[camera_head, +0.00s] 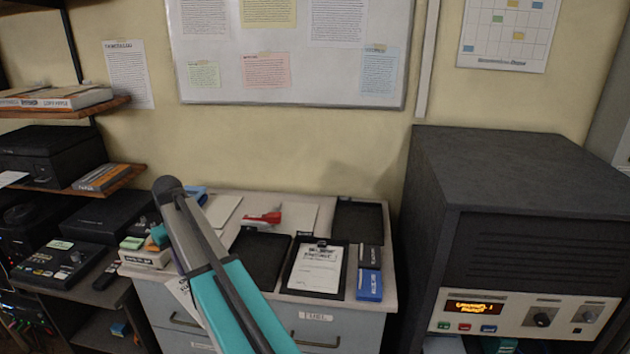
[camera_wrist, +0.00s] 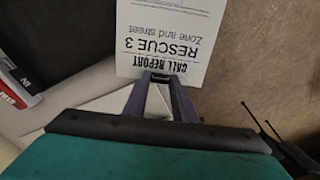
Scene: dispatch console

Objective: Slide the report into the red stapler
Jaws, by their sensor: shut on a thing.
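The report (camera_wrist: 172,28) is a white sheet with black print reading "CALL REPORT, RESCUE 3", upside down in the wrist view. My gripper (camera_wrist: 160,78) is shut on its printed heading edge, and the sheet extends beyond the fingertips. In the head view my arm hides the fingers. A tilted white printed sheet (camera_head: 181,293) shows left of my arm, in front of the drawers; I cannot tell whether it is the same report. The red stapler (camera_head: 262,218) lies on the cabinet top, right of my arm and apart from it.
A black clipboard with a white form (camera_head: 317,270), dark trays (camera_head: 358,222) and a blue box (camera_head: 369,285) share the cabinet top with the stapler. A large dark console (camera_head: 500,215) stands at the right. Shelves (camera_head: 118,177) with equipment are at the left.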

